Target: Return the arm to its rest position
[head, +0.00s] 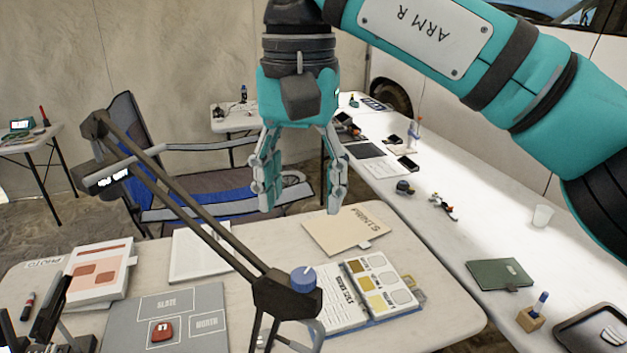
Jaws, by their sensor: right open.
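My right arm (425,45), marked "ARM R", comes in from the upper right across the head view. My right gripper (300,200) points down with its fingers spread apart and nothing between them. It hangs in the air above the far edge of the near table (440,310). My left gripper is not clearly visible.
A black lamp arm (180,200) with a blue knob (303,279) rises over the near table. A grey sorting mat (120,315) holds a red piece (162,330). A blue camp chair (190,185) stands behind.

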